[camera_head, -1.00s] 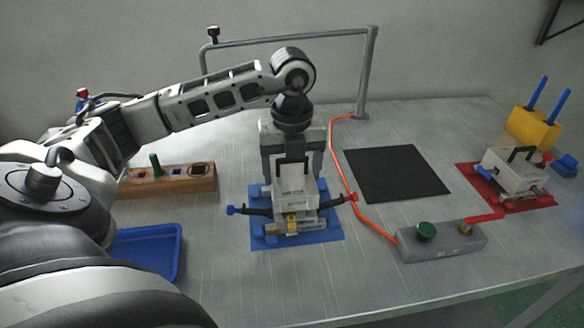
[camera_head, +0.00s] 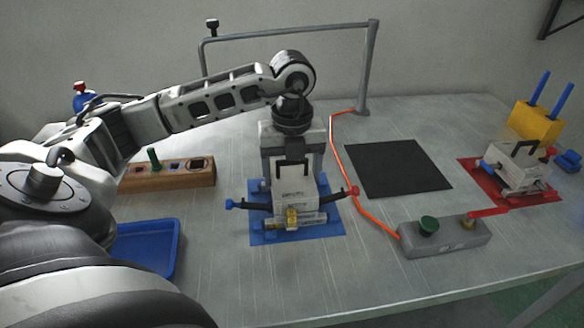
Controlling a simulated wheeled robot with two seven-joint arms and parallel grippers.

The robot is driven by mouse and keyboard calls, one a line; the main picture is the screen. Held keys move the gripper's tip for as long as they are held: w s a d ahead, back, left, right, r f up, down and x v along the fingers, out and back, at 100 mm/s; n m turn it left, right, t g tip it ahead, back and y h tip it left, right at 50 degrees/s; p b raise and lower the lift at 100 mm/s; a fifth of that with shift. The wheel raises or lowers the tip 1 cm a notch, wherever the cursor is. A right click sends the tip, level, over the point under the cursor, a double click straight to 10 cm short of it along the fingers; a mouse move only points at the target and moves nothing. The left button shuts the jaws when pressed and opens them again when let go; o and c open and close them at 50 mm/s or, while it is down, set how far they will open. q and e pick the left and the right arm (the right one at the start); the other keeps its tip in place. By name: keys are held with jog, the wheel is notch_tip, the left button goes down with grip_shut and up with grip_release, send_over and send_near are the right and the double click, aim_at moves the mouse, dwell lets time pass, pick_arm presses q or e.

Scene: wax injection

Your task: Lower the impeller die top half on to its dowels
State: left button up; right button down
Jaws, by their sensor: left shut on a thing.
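The impeller die top half (camera_head: 295,194) is a pale block with dark lettering, upright in my left gripper (camera_head: 291,168). The gripper is shut on it from above, and its fingers hide the grip point. The top half is directly over the lower half (camera_head: 314,219), with a yellow clamp (camera_head: 292,217) at the front and dark side arms with blue and red knobs. The lower half stands on a blue mat (camera_head: 328,236). The dowels are hidden, and I cannot tell whether the halves touch. My right gripper is out of view.
A second die (camera_head: 515,164) with a black handle stands on a red mat (camera_head: 548,197) at right. A grey box with a green button (camera_head: 446,238) is at front right. A black mat (camera_head: 398,168), blue tray (camera_head: 150,246) and wooden block (camera_head: 180,177) surround the work; an orange hose (camera_head: 352,192) runs close by.

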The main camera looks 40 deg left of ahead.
pick_arm(q)
jog(key=shift+f, duration=0.1)
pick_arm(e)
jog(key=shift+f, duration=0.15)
pick_arm(q)
jog(key=o, duration=1.6)
jog(key=shift+f, duration=0.1)
jog(key=shift+r, duration=0.35)
notch_tip(320, 180, up, 16)
jog(key=p, duration=0.3)
jog(key=shift+f, duration=0.25)
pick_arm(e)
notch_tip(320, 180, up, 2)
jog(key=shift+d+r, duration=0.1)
